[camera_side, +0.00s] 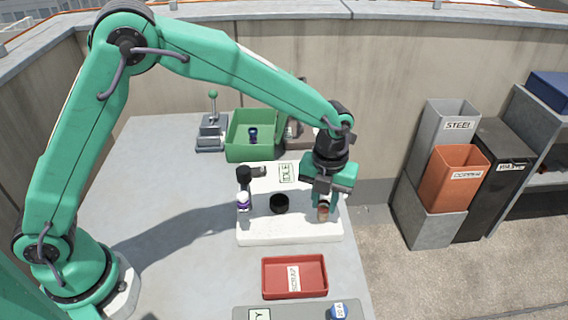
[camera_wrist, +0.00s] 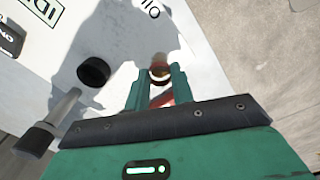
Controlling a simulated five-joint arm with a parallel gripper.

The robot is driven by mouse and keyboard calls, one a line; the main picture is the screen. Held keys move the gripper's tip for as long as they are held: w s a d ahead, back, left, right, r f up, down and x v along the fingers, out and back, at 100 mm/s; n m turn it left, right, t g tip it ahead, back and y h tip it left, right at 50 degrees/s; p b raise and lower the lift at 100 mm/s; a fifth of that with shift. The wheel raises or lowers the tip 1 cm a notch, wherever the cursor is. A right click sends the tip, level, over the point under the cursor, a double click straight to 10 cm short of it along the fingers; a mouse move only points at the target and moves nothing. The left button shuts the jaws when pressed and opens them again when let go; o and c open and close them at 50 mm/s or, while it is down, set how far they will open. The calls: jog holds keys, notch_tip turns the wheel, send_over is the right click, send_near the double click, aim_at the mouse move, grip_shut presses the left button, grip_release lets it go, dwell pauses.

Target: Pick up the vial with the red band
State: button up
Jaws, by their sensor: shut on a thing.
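The vial with the red band (camera_wrist: 160,76) stands between my fingertips in the wrist view, its red part partly hidden by the fingers. In the side view its brownish end (camera_side: 323,213) shows just under the jaws. My gripper (camera_side: 322,207) is shut on it, low over the right part of the white board (camera_side: 265,234). My fingers (camera_wrist: 159,88) press on it from both sides in the wrist view. I cannot tell whether the vial still touches the board.
On the board are a black round piece (camera_side: 279,204), a purple-banded vial (camera_side: 243,203) and a dark post (camera_side: 244,176). Behind is a green bin (camera_side: 236,152) holding a blue vial (camera_side: 253,134). A red tray (camera_side: 294,291) and a blue-topped vial (camera_side: 338,312) are in front.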

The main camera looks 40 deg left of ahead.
aim_at(325, 203)
notch_tip(325, 203, up, 4)
jog(key=shift+s+d+f, duration=0.15)
jog(key=shift+f, duration=0.1)
jog(key=s+d+r, duration=0.6)
jog(key=s, duration=0.3)
jog(key=shift+s+r, duration=0.3)
jog(key=shift+s, duration=0.05)
jog(key=shift+a, duration=0.1)
